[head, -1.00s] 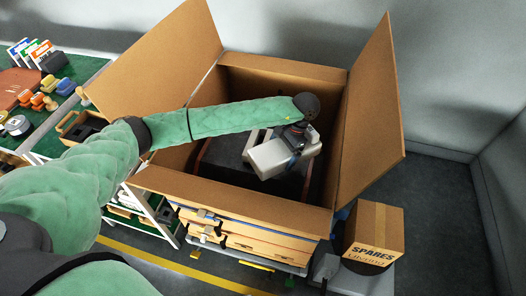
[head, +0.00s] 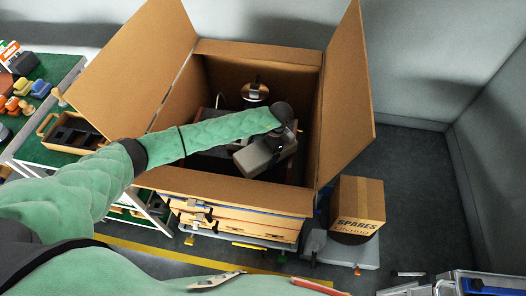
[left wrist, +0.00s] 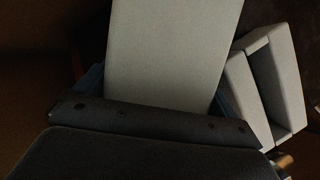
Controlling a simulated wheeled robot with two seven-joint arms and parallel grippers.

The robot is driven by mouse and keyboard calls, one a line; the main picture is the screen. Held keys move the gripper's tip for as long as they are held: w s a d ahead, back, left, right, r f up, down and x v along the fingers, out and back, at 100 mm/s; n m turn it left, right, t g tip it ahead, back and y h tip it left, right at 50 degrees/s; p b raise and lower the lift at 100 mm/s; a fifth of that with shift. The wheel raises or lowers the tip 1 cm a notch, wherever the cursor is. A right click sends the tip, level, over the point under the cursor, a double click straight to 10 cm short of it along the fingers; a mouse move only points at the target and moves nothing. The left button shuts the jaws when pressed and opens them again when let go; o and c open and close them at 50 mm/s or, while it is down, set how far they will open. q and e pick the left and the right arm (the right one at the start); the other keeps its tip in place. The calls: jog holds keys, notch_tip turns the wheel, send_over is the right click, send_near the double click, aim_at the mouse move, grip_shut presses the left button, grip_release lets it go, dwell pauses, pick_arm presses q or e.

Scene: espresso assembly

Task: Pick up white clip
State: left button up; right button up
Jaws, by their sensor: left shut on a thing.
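My left gripper (head: 278,145) reaches down inside the open cardboard box (head: 245,185). It is shut on a pale, blocky piece that looks like the white clip (head: 254,158), seen shaded grey in the head view. In the left wrist view, the clip (left wrist: 168,50) fills the space between the blue finger pads, and its far end is cut off by the frame. A pale, open-frame part (left wrist: 283,75) lies just to its right; I cannot tell whether they are joined. My right gripper is not in view.
A silver round part (head: 255,93) stands at the back inside the box. The box's tall flaps (head: 346,95) stand up on both sides. A SPARES carton (head: 357,203) stands to the right. A green workbench (head: 65,75) with several parts is at the left.

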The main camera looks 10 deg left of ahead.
pick_arm(q)
jog(key=shift+f, duration=0.15)
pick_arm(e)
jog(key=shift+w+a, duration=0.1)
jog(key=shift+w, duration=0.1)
pick_arm(q)
jog(key=o, duration=0.6)
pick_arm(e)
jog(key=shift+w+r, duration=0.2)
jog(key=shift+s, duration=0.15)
